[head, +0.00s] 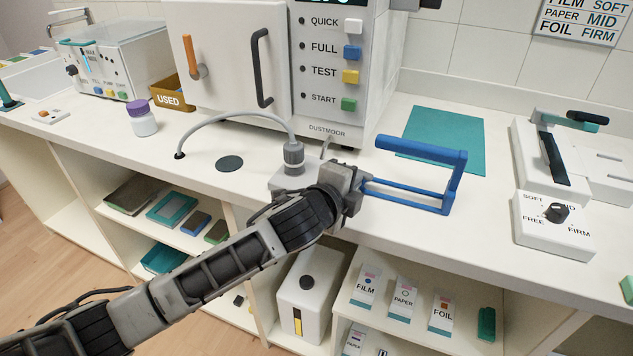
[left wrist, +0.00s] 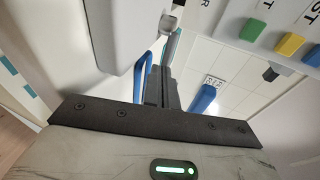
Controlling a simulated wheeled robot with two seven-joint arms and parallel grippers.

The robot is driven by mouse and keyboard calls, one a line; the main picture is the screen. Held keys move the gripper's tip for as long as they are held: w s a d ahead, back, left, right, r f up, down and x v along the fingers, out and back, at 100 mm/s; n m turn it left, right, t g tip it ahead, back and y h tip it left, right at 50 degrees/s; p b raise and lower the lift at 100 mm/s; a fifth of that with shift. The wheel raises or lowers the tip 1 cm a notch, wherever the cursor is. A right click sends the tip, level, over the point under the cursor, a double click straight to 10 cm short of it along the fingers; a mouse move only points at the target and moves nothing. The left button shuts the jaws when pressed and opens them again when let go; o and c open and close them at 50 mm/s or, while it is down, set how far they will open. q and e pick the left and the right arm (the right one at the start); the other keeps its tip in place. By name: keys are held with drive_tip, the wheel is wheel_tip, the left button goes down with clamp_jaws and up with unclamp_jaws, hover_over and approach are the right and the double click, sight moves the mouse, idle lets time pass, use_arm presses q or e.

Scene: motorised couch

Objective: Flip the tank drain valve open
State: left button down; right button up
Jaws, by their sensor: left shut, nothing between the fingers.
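My left gripper (head: 362,186) is over the counter in front of the white DUSTMOOR machine (head: 233,60). Its fingers are shut with nothing between them, close to a blue bar frame (head: 435,147); I cannot tell whether they touch it. In the left wrist view the shut fingers (left wrist: 166,88) point away, with blue bars on both sides. A small grey part (head: 327,144) shows under the machine's front edge; I cannot tell whether it is the drain valve. A grey hose fitting (head: 293,156) stands just left of my gripper. My right gripper is out of view.
A curved hose (head: 225,116) runs to the fitting. A teal mat (head: 437,138) lies behind the blue frame. A sealer (head: 560,160) and dial box (head: 553,225) stand at right. A purple-capped jar (head: 141,118) and glass-lidded tank (head: 108,60) are at left. Open shelves lie below.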

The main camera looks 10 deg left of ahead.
use_arm(q)
drive_tip(key=shift+d+n+y, duration=0.3)
drive_tip(key=shift+d+y, duration=0.05)
drive_tip(key=shift+y, duration=0.05)
drive_tip(key=shift+w+d+p, duration=0.1)
drive_tip(key=shift+w+p, duration=0.1)
drive_tip(key=shift+p, duration=0.1)
drive_tip(key=shift+w, duration=0.1)
drive_tip(key=shift+d, duration=0.1)
